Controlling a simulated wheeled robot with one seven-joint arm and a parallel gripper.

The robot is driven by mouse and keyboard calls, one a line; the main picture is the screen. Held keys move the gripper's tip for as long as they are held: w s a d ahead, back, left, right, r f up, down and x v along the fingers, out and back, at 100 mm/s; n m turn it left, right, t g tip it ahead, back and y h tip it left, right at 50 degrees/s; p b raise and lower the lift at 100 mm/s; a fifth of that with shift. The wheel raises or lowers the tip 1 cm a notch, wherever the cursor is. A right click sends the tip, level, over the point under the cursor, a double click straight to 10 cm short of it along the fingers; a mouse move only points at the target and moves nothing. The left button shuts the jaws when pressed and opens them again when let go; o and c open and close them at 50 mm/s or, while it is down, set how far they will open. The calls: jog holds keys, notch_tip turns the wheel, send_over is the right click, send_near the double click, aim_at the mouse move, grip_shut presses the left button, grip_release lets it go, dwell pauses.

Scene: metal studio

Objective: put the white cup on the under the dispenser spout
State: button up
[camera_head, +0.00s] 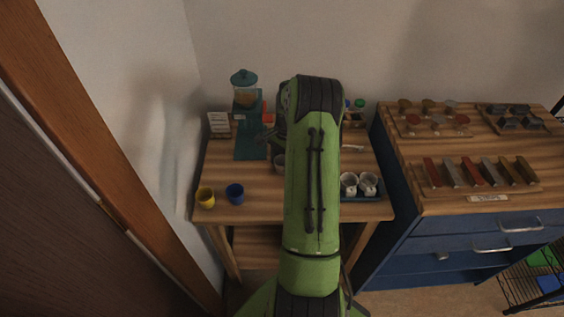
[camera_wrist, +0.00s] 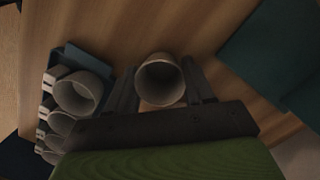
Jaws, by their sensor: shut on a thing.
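My gripper (camera_wrist: 162,88) is shut on a white cup (camera_wrist: 160,80), which sits between the two fingers with its round opening facing the wrist camera. In the head view the same cup (camera_head: 279,161) shows at the left edge of my green arm, partly hidden. The dispenser (camera_head: 244,92) has a clear jar with a teal lid and stands at the back left of the wooden table. Its teal base (camera_head: 250,148) lies just left of the held cup and also shows at the right in the wrist view (camera_wrist: 262,48). The spout cannot be made out clearly.
A blue tray (camera_wrist: 84,57) with several white cups stands at the table's right. A yellow cup (camera_head: 205,197) and a blue cup (camera_head: 236,193) stand at the front left. A small card stand (camera_head: 219,124) is left of the dispenser. The front middle is partly hidden by my arm.

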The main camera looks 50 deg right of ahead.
jog(key=o, duration=0.8)
jog(key=shift+f, duration=0.1)
notch_tip(320, 180, up, 12)
jog(key=d+p, duration=0.1)
jog(key=p, duration=0.2)
jog(key=shift+d+r, duration=0.2)
jog(key=shift+d, duration=0.15)
